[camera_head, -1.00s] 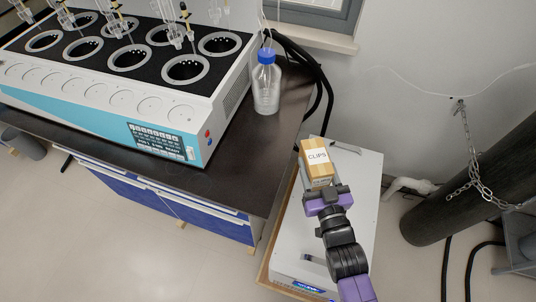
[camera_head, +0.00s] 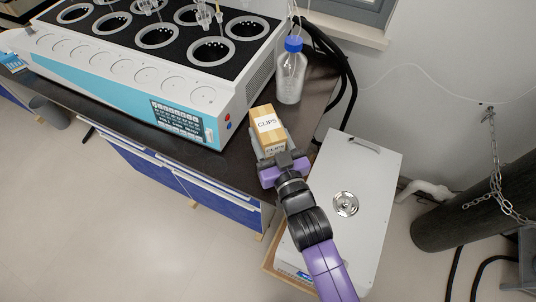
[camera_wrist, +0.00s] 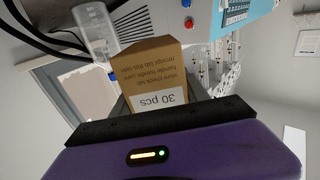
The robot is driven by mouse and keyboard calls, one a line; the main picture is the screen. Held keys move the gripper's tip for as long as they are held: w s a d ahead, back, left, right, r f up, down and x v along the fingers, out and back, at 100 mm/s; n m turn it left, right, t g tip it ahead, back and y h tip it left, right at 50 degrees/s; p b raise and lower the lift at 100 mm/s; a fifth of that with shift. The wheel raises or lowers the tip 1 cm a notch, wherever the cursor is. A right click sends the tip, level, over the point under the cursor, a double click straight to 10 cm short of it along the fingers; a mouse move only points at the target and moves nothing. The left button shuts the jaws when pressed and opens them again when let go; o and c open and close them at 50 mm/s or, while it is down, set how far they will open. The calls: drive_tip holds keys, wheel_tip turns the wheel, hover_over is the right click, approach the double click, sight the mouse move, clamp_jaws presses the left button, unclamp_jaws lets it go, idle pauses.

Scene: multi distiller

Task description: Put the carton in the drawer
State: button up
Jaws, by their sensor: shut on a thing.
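In the wrist view the carton (camera_wrist: 150,75) stands out in front of the purple gripper body, with a "30 pcs" label facing the camera. The drawers (camera_head: 185,185) are blue fronts under the bench, and they look closed. The fingertips are mostly hidden by the carton.
A large white and teal distiller (camera_head: 150,85) fills the bench left of the carton. A clear bottle with a blue cap (camera_head: 291,75) stands behind it. A white box unit (camera_head: 365,180) is on the right. The floor (camera_head: 90,220) before the drawers is clear.

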wheel_tip(320, 180, down, 11)
drive_tip(key=shift+f+b, duration=0.15)
drive_tip(key=shift+b, duration=0.4)
drive_tip(key=shift+f, duration=0.2)
drive_tip(key=o, duration=1.4)
drive_tip(key=shift+o, duration=0.2)
drive_tip(key=shift+r, duration=0.15)
drive_tip(key=b+v, duration=0.1)
drive_tip(key=v, duration=0.9)
drive_tip(key=shift+s+d, duration=0.1)
drive_tip(key=shift+s, duration=0.05)
drive_tip(key=shift+v, duration=0.85)
drive_tip(key=shift+r, duration=0.1)
